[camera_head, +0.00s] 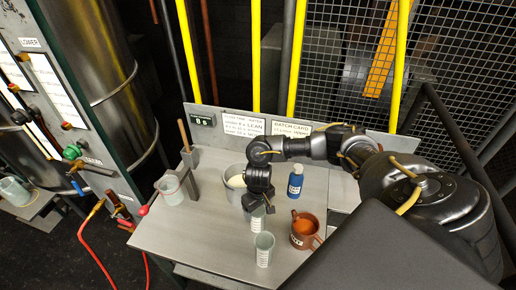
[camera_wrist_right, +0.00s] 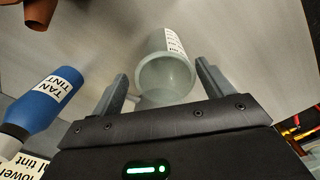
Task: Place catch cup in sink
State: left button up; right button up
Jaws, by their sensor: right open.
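Several pale translucent cups are in view, and I cannot tell for sure which is the catch cup. One cup (camera_head: 257,222) stands on the bench right under my right gripper (camera_head: 259,205). A labelled cup (camera_head: 264,249) stands just in front of it. Another cup (camera_head: 171,190) is at the bench's left side. In the right wrist view, my open right gripper (camera_wrist_right: 162,78) has a labelled cup (camera_wrist_right: 176,42) ahead of its fingers; a pale rim shows below it, partly hidden by the gripper body. I cannot make out the sink with certainty. My left gripper is not in view.
A blue tan-tint bottle (camera_head: 295,180) and an orange-brown jug (camera_head: 303,232) stand right of the cups. A grey pot (camera_head: 236,184) is behind my gripper. The grey bench (camera_head: 195,240) is clear at front left. A mesh fence and yellow poles stand behind.

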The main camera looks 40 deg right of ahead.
jog(key=shift+a+f, duration=0.15)
jog(key=shift+f, duration=1.2)
jog(key=shift+a+f, duration=0.15)
jog(key=shift+f, duration=1.2)
jog(key=shift+c, duration=0.3)
jog(key=c, duration=1.1)
